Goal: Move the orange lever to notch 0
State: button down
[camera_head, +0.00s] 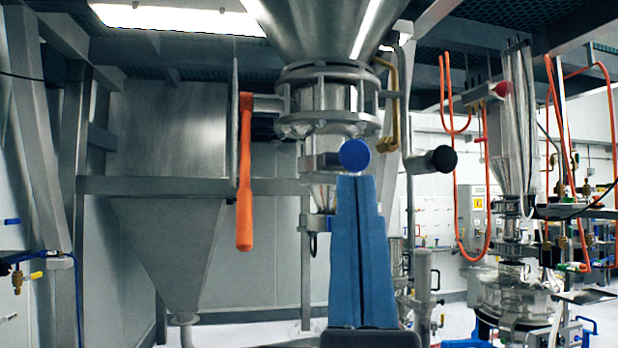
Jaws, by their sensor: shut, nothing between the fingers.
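The orange lever (244,180) hangs straight down at the left of the steel valve body (325,100) under the hopper. Its upper end meets a short horizontal shaft (268,103). A thin plate (234,120) stands edge-on just left of the lever, and no notch numbers can be read on it. My gripper (356,180) points up at the lower middle. Its two blue fingers are shut together with nothing between them. In the picture it is to the right of the lever and apart from it.
A blue round knob (355,154) shows just above my fingertips. A black round knob (444,159) is to its right. The steel hopper (325,25) is overhead. A large grey bin (165,200) stands behind the lever. Orange hoses (486,190) hang at the right.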

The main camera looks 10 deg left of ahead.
aim_at(245, 227)
jog(key=i+j+z, duration=0.35)
jog(key=j, duration=0.3)
jog(key=i+j+z, duration=0.15)
jog(key=i+j, duration=0.15)
